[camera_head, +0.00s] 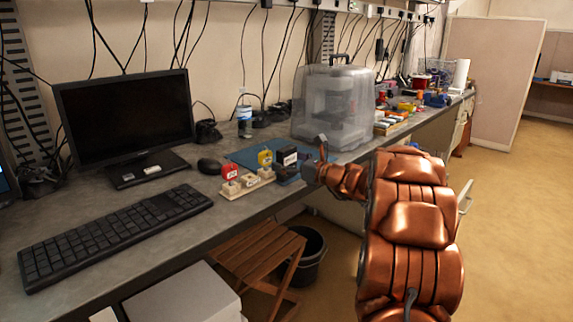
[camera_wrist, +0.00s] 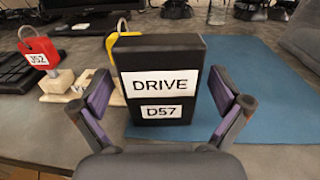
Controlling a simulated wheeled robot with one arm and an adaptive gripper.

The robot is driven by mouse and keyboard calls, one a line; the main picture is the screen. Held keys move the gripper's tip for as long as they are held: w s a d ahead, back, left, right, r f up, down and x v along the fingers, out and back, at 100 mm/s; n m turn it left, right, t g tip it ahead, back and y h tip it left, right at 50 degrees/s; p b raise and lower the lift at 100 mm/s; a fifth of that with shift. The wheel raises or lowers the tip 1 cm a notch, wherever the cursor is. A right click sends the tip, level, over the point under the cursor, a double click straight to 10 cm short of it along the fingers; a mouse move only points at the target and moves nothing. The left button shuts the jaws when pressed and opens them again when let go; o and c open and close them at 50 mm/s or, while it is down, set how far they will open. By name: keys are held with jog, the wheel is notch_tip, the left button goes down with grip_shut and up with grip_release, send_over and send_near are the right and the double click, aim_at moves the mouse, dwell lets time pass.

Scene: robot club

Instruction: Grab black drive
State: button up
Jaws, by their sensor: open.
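The black drive (camera_wrist: 153,62) is a black box with white labels reading "DRIVE" and "D57". It stands upright in front of my gripper (camera_wrist: 167,103) in the wrist view. My gripper is open, with one finger on each side of the drive. A gap shows between the drive and each finger. In the head view the drive (camera_head: 287,157) is at the bench's front part, with my gripper (camera_head: 305,165) close by it. My fingers are partly hidden there by my own arm and are small.
A red padlock-like tag (camera_wrist: 39,53) labelled "J52" is left of the drive on a pale stand. A yellow one (camera_head: 265,158) is just behind the drive. A blue mat (camera_wrist: 250,85) lies beneath. A keyboard (camera_head: 110,235), monitor (camera_head: 125,115) and boxy clear-covered machine (camera_head: 333,105) occupy the bench.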

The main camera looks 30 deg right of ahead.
jog(key=shift+w, duration=0.15)
jog(key=shift+c, duration=0.3)
jog(key=c, duration=1.3)
